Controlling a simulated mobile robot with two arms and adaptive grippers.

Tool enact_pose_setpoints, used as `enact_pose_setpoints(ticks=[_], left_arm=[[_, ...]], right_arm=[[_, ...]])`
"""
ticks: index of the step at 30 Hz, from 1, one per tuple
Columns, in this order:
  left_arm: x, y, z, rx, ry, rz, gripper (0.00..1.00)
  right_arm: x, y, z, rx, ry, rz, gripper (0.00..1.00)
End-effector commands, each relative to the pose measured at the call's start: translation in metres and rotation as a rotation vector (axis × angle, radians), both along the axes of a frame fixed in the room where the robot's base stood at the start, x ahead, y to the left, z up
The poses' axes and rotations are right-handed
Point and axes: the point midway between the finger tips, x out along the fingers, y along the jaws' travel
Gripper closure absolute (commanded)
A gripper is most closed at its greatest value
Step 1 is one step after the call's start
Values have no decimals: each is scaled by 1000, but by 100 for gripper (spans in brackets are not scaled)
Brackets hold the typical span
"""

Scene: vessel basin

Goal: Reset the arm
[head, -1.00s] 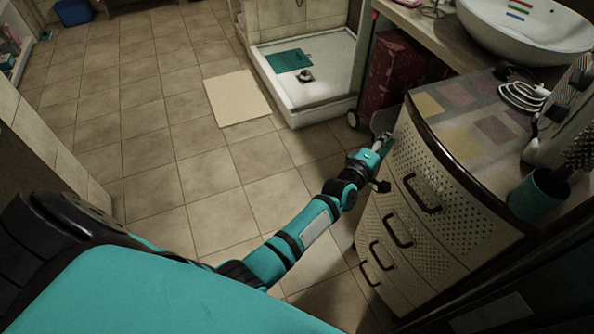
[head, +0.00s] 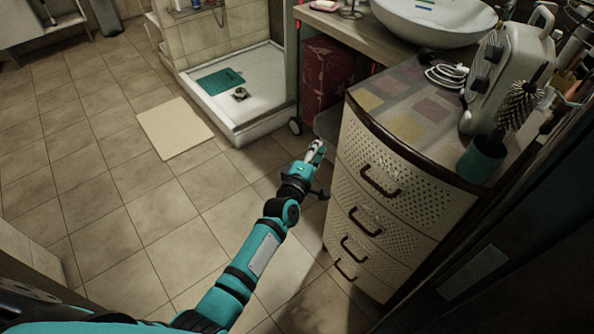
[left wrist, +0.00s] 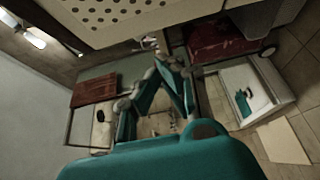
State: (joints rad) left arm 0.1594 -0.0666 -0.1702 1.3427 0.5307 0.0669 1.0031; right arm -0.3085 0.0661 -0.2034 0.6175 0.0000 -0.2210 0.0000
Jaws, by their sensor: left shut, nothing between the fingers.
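My left arm (head: 248,262) reaches forward from the lower left in the head view. Its gripper (head: 316,150) is shut and empty. It hangs above the floor, just left of the drawer cabinet (head: 385,185); I see no contact between them. In the left wrist view the gripper's teal fingers (left wrist: 161,62) come together at their tips with nothing between them. My right arm and gripper are not in view.
A washbasin (head: 435,25) is behind the cabinet. A red bin-like object (head: 325,85) and a shower tray (head: 235,125) lie beyond the gripper. Tiled floor to the left is clear around a beige mat (head: 175,128).

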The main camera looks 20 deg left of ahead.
Motion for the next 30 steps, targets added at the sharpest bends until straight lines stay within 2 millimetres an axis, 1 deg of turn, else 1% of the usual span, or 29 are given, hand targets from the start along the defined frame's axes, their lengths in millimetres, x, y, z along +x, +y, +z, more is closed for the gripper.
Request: enact_pose_setpoints(ticks=[1,3,9,12,15,20,23,25,26,29,30], left_arm=[[-9,1,0,-1,1,0,100],[-21,3,0,-1,0,0,100],[-56,8,-1,-1,1,0,100],[-68,10,-1,0,1,0,100],[-74,11,0,-1,0,0,100],[-77,11,0,-1,0,0,100],[-78,11,-7,15,12,-3,100],[-82,10,-25,60,44,-11,100],[-85,10,-37,89,65,-16,100],[-103,9,-94,234,163,-53,100],[-113,9,-121,308,209,-76,100]], right_arm=[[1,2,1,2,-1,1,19],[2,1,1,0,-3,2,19],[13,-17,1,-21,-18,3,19],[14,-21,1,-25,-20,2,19],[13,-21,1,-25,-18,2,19],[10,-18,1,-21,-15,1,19],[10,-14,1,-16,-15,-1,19],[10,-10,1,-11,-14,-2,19],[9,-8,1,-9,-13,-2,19],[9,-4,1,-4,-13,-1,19],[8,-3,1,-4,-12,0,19]])
